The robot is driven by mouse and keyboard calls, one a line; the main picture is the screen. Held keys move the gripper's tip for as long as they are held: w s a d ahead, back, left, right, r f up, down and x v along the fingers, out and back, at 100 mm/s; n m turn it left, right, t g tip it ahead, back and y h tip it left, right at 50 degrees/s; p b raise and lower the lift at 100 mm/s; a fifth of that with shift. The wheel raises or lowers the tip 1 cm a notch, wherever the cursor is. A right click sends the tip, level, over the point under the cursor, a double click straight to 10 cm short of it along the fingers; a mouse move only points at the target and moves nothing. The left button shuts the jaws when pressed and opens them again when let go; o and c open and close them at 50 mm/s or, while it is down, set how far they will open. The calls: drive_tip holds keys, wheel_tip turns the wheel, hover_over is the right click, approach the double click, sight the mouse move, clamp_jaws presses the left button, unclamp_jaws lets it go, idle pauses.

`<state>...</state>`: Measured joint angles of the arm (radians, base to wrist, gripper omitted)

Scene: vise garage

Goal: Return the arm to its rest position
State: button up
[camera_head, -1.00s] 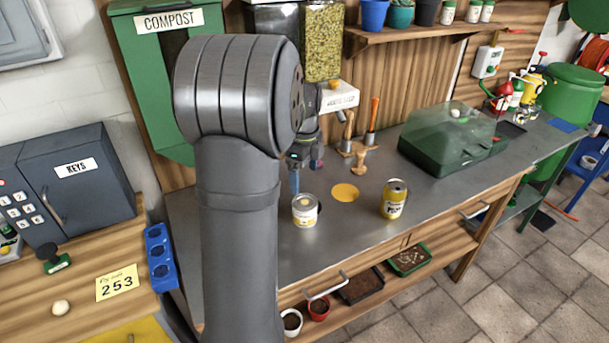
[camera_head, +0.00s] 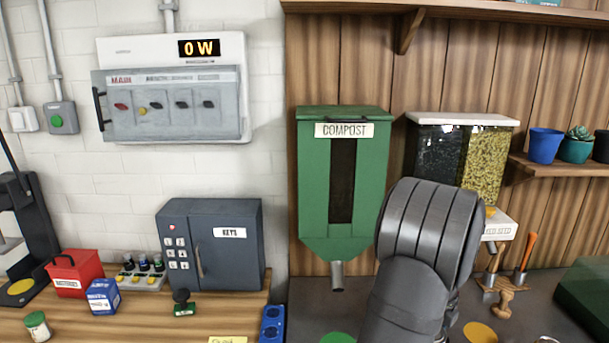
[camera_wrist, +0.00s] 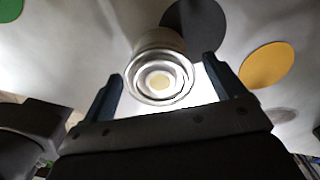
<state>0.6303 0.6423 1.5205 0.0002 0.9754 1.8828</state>
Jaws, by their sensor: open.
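My gripper (camera_wrist: 163,90) shows in the wrist view with its two dark blue fingers spread wide apart. A silver-rimmed can (camera_wrist: 160,78) stands on the grey worktop (camera_wrist: 110,60), ahead of and between the fingertips. Neither finger appears to press on it. The can's label and most of its side are hidden. In the head view my arm rises in front of the worktop and hides my gripper.
By the can lie a black disc (camera_wrist: 195,22), a yellow disc (camera_wrist: 265,65) and a green disc (camera_wrist: 10,8). A green compost bin (camera_head: 313,190) hangs behind my arm, beside a seed dispenser (camera_head: 437,155). A key safe (camera_head: 212,245) stands left; a wooden shelf (camera_head: 570,170) is right.

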drive_tip(key=shift+r, duration=1.05)
drive_tip(key=shift+f, duration=0.15)
wheel_tip(320, 180, down, 3)
drive_tip(key=shift+s+f, duration=0.1)
drive_tip(key=shift+f, duration=0.05)
wheel_tip(320, 180, up, 12)
drive_tip(key=shift+f, duration=0.2)
wheel_tip(320, 180, down, 12)
drive_tip(key=shift+f, duration=0.2)
drive_tip(key=r, duration=0.5)
drive_tip(key=shift+s+d+r, duration=0.2)
drive_tip(key=shift+s, duration=0.1)
drive_tip(key=s+d+r, duration=0.4)
drive_tip(key=s+r, duration=0.3)
drive_tip(key=s, duration=0.2)
drive_tip(key=w+a+r+n, duration=0.3)
drive_tip(key=w+a+n, duration=0.2)
drive_tip(key=a, duration=0.9)
drive_tip(key=w+a+r+n, duration=0.3)
drive_tip(key=a+n, duration=0.7)
drive_tip(key=a, duration=0.4)
drive_tip(key=w+a+r+n, duration=0.3)
drive_tip(key=w+a+n, duration=0.3)
drive_tip(key=a, duration=0.8)
drive_tip(key=shift+w+n, duration=0.35)
drive_tip(key=shift+n, duration=0.75)
